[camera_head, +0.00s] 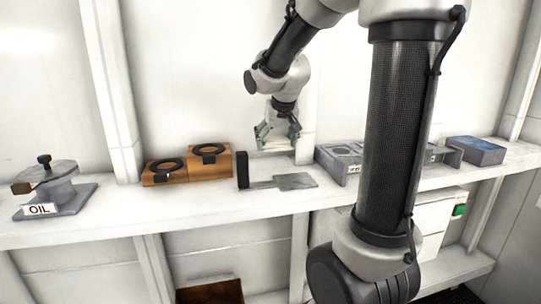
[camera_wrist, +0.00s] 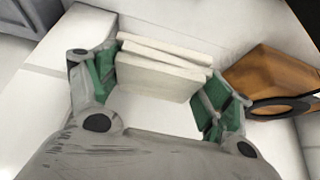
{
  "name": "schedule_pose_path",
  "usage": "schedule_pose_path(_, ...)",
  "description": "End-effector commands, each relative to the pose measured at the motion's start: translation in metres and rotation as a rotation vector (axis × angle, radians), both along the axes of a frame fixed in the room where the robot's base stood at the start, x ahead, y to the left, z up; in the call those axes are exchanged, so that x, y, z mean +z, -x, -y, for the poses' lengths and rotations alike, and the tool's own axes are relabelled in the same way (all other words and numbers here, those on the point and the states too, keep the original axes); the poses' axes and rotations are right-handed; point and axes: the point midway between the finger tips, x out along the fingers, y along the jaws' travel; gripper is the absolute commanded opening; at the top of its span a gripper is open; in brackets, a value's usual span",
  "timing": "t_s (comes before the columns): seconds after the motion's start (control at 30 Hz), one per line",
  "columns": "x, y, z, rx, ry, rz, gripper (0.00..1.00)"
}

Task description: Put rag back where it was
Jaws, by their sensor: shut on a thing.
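My gripper (camera_head: 277,134) is over the shelf in the head view, between the orange blocks and the grey tray. In the wrist view my gripper (camera_wrist: 160,90) has its green-padded fingers on both sides of a white, folded rag (camera_wrist: 158,72), and it is shut on it. The rag also shows in the head view as a pale slab (camera_head: 276,144) under the fingers. It is held above the shelf, near a flat grey plate (camera_head: 295,181).
The white shelf (camera_head: 120,222) carries an OIL stand (camera_head: 55,192), orange blocks with black rings (camera_head: 210,160), an upright black block (camera_head: 242,170), a grey tray (camera_head: 338,165) and a blue-topped box (camera_head: 477,150). A dark reddish-brown box (camera_head: 210,292) stands below.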

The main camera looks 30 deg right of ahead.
Motion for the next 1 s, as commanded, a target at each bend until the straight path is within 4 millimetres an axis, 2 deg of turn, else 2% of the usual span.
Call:
schedule_pose_path(0.1,-0.001,-0.028,0.008,-0.002,-0.002,-0.002,0.57)
schedule_pose_path(0.27,-0.001,-0.058,0.017,-0.001,0.0,-0.002,0.57)
schedule_pose_path(0.33,-0.015,-0.054,0.016,-0.001,0.0,-0.004,0.57)
schedule_pose_path(0.57,-0.036,-0.054,0.016,0.001,0.0,-0.003,0.57)
schedule_pose_path(0.77,-0.066,-0.054,0.015,0.001,0.0,-0.003,0.57)
schedule_pose_path(1.0,-0.07,-0.058,0.016,0.0,-0.001,0.0,0.57)
